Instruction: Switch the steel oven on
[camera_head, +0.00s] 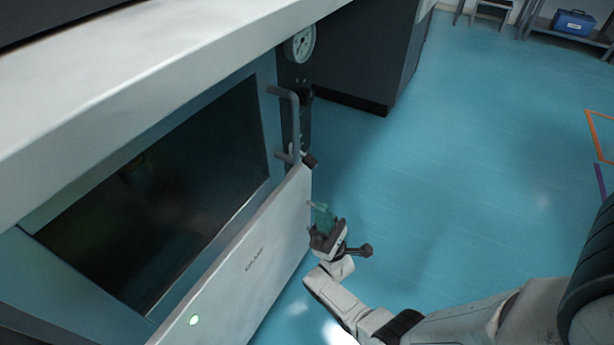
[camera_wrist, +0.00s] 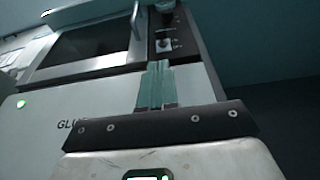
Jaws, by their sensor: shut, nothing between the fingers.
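The steel oven (camera_head: 200,292) stands at the left of the head view, with a dark window, a bar handle (camera_head: 295,125) and a pale lower panel with lettering. The wrist view also shows the oven (camera_wrist: 200,85). A dark control strip runs beside the window, with a round gauge (camera_head: 301,43) near its top in the head view. In the wrist view a small pale switch (camera_wrist: 164,46) with markings sits on this strip. My gripper (camera_head: 322,212) is shut and empty, beside the right edge of the lower panel. In the wrist view its greenish fingers (camera_wrist: 156,80) point toward the strip, below the switch.
A green light (camera_head: 194,320) glows on the oven's lower panel. A pale worktop (camera_head: 170,60) overhangs the oven. A dark cabinet (camera_head: 365,55) stands beyond it. The blue floor to the right is clear. A blue case (camera_head: 573,22) sits on a far shelf.

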